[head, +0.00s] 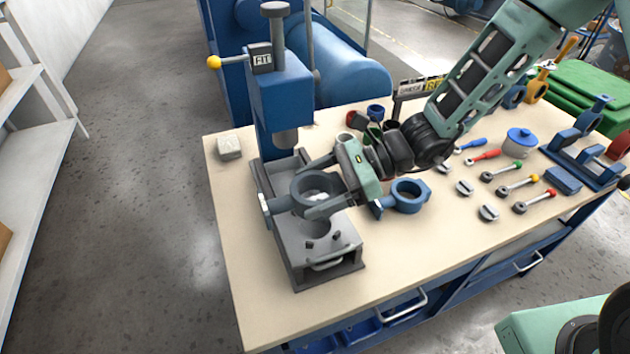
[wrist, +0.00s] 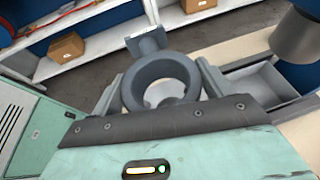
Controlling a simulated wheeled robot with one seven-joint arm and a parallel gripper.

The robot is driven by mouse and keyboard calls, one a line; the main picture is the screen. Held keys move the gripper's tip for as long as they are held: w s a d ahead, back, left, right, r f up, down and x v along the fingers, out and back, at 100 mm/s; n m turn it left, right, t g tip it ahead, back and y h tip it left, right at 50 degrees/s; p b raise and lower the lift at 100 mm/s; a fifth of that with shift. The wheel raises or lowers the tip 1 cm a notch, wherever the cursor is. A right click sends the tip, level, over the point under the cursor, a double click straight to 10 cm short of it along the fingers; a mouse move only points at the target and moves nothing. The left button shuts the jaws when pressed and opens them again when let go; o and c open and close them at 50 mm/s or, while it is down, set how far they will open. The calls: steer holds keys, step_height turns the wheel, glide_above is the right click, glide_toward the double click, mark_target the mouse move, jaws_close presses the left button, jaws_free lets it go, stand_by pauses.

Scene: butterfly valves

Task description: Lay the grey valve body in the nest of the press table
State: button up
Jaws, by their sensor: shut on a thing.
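The grey valve body (head: 300,187) is a thick ring with a flanged neck pointing left. My gripper (head: 318,187) is shut on it, one finger on each side of the ring. The ring and both fingers also show in the wrist view, where the valve body (wrist: 130,92) has its neck pointing away from my gripper (wrist: 160,92). The valve body is over the grey press table (head: 305,275), in front of the press ram (head: 286,138). A round recess, the nest (head: 338,228), shows partly below the ring and finger. I cannot tell the exact gap beneath the valve body.
The blue press column (head: 277,95) with a yellow-knobbed lever stands behind the table. A blue valve body (head: 409,196) lies on the bench right of my gripper. Handles, discs and a blue-lidded pot (head: 518,143) lie farther right. The bench's left front (head: 245,290) is clear.

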step_height(320, 180, down, 7)
steer(key=b, duration=0.5)
steer(key=shift+r, duration=0.2)
stand_by(0.8)
steer(key=o, duration=1.4)
steer(key=shift+f, duration=0.15)
steer(key=v, duration=1.7)
steer(key=shift+d, duration=0.2)
